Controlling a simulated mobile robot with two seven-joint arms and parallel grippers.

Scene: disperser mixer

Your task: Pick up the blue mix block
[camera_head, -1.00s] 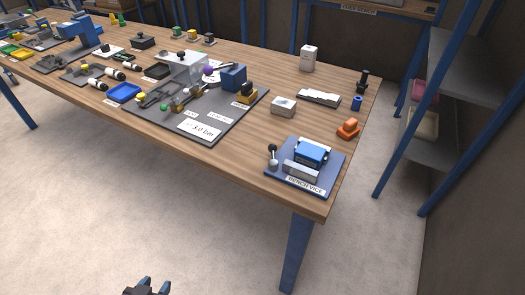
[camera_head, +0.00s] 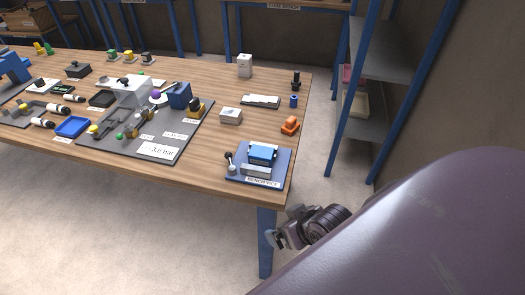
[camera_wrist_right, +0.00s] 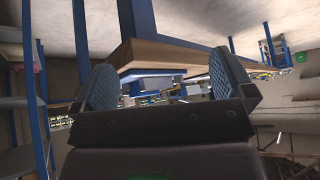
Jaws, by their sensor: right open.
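A blue block (camera_head: 179,96) stands on the dark grey board (camera_head: 170,153) near its back right corner. Another blue block (camera_head: 262,152) sits in the bench vice (camera_head: 254,171) at the table's front right corner. I cannot tell which of them is the mix block. My right gripper (camera_head: 281,232) is below the table's front edge, beside the blue table leg and apart from both blocks. In the right wrist view its two ribbed fingers are wide apart with nothing held between them (camera_wrist_right: 160,88). My left gripper is in neither current view.
The wooden table (camera_head: 215,180) has bare wood left of the vice. An orange item (camera_head: 290,124), a blue cylinder (camera_head: 293,101) and a white box (camera_head: 231,115) lie behind the vice. A shelf rack (camera_head: 385,50) stands to the right. A blue table leg (camera_head: 266,240) is close to my right gripper.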

